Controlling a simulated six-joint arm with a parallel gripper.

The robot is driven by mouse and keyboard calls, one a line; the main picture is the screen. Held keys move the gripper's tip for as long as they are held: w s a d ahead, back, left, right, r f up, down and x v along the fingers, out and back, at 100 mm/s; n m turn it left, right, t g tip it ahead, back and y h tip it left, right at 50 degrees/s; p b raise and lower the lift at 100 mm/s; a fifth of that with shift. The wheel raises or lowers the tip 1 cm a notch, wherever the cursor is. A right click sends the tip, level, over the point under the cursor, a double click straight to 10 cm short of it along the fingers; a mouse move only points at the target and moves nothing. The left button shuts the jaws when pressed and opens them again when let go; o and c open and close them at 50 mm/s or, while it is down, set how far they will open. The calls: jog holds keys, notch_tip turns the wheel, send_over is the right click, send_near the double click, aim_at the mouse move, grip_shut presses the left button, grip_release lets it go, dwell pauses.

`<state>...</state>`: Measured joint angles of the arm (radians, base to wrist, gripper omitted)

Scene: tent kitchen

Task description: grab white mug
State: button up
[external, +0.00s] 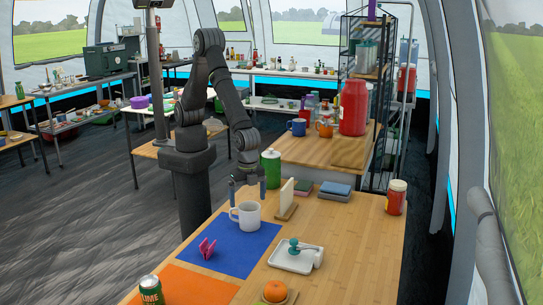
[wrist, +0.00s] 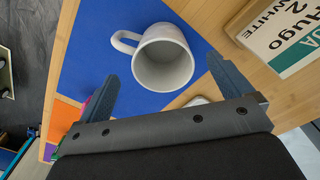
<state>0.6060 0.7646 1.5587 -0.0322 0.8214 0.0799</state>
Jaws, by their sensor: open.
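The white mug (external: 246,215) stands upright on a blue mat (external: 240,247) on the wooden table. Its handle points left in the external view. My gripper (external: 248,186) is above the mug, pointing down, with its fingers apart and nothing between them. In the wrist view the mug (wrist: 162,58) shows from above, its open mouth facing the camera, its handle at the upper left. My gripper (wrist: 160,92) is open there, one finger to each side of the mug's near edge. I cannot tell whether a finger touches the mug.
A card in a wooden stand (external: 286,200) is close to the mug's right. A pink object (external: 207,248) lies on the mat at the front left. A white tray (external: 296,258) with a teal item is at the front right.

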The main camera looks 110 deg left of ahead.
aim_at(250, 215)
jog(key=shift+w+d+f, duration=0.1)
jog(key=shift+w+f, duration=0.05)
jog(key=shift+f, duration=1.75)
jog(key=shift+w+d+f, duration=0.1)
jog(key=shift+w+f, duration=0.05)
jog(key=shift+f, duration=1.7)
jog(key=c, duration=1.1)
